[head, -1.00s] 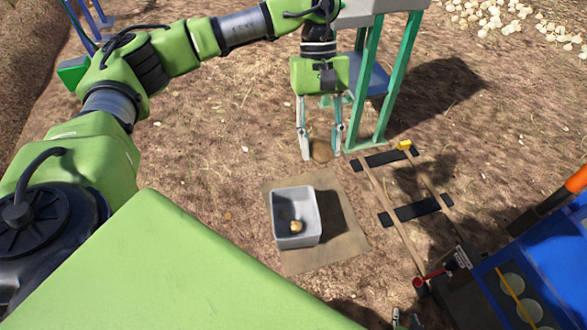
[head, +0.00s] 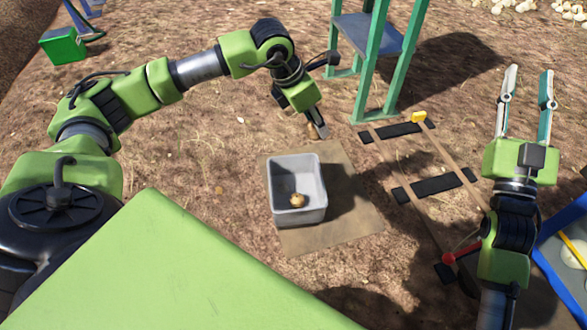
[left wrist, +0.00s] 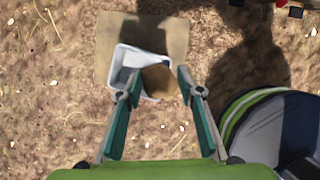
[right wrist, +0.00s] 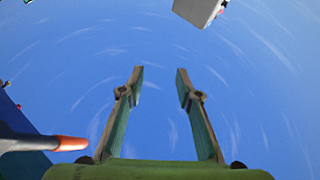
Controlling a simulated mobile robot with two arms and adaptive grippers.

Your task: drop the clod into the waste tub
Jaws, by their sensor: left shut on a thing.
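The clod (left wrist: 158,80) is a brown lump between the fingertips of my left gripper in the left wrist view. My left gripper (head: 316,131) is shut on it; in the head view the clod is mostly hidden by the fingers. The waste tub (head: 317,202) is a grey open box just below the left gripper in the head view, with a small tan lump at its bottom. In the left wrist view the tub (left wrist: 124,62) lies beyond the clod, which covers part of it. My right gripper (head: 530,71) is open, empty and raised at the right.
The tub stands on a flat brown mat (head: 346,228). A green-legged stand (head: 372,62) is behind it. A wooden frame with dark bars (head: 436,186) lies right of the mat. A blue-edged machine part (head: 557,235) is at the lower right. Straw-strewn ground is mostly clear.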

